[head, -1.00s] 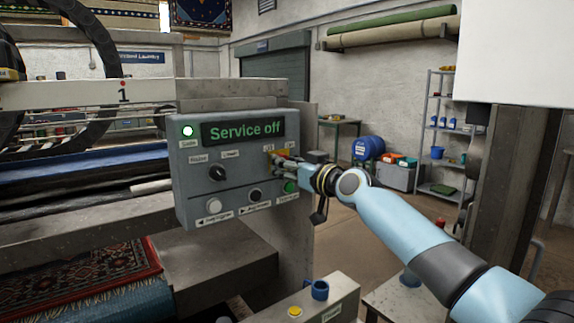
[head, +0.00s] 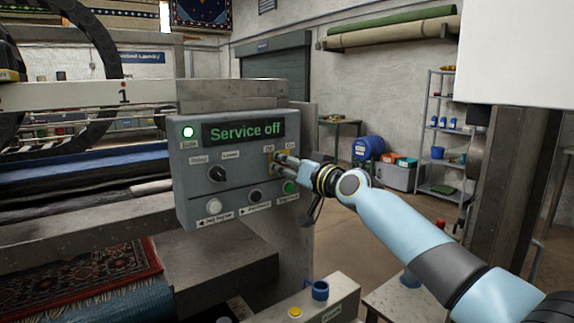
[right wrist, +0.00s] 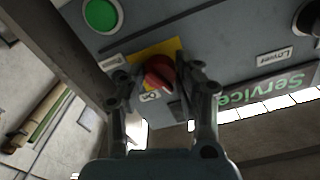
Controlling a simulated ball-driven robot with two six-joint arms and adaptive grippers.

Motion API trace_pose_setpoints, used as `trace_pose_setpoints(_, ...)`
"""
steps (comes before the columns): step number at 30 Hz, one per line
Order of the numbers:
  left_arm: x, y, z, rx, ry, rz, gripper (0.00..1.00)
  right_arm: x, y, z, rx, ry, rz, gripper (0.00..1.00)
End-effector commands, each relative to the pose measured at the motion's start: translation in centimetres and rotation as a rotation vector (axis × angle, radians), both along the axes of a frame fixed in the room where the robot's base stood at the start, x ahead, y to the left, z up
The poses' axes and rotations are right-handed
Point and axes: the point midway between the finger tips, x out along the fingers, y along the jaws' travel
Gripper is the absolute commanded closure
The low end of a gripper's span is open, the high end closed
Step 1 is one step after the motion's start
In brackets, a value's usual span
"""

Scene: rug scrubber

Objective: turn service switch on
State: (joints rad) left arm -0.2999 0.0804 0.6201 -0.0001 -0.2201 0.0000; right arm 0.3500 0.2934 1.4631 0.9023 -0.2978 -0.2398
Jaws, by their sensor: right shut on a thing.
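The service switch is a red rotary knob (right wrist: 158,73) on a yellow plate (right wrist: 172,47), on the grey control panel (head: 187,215). In the head view the yellow plate (head: 291,152) sits at the panel's upper right, under "Off" and "On" labels. The panel's display (head: 243,131) reads "Service off" in green. My right gripper (head: 279,161) reaches the switch from the right and largely hides the knob there. In the right wrist view my right gripper (right wrist: 156,75) has its two fingers on either side of the knob, shut on it. My left gripper is out of view.
The panel also carries a black selector knob (head: 217,173), a white button (head: 214,206), a black button (head: 255,195) and a green button (head: 290,187), close below my right fingers. A lit lamp (head: 187,132) is at upper left. A pedestal (head: 340,290) stands below.

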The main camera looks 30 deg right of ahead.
Motion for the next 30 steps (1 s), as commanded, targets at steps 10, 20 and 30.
trace_pose_setpoints(10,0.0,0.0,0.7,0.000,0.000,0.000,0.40,0.0,0.0,0.0,0.327,0.049,0.000,0.99)
trace_pose_setpoints(20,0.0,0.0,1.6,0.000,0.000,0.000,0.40,0.0,0.1,0.1,0.637,0.090,-0.001,0.99)
trace_pose_setpoints(30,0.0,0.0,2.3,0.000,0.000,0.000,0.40,0.0,0.1,0.0,0.894,0.128,-0.001,0.99)
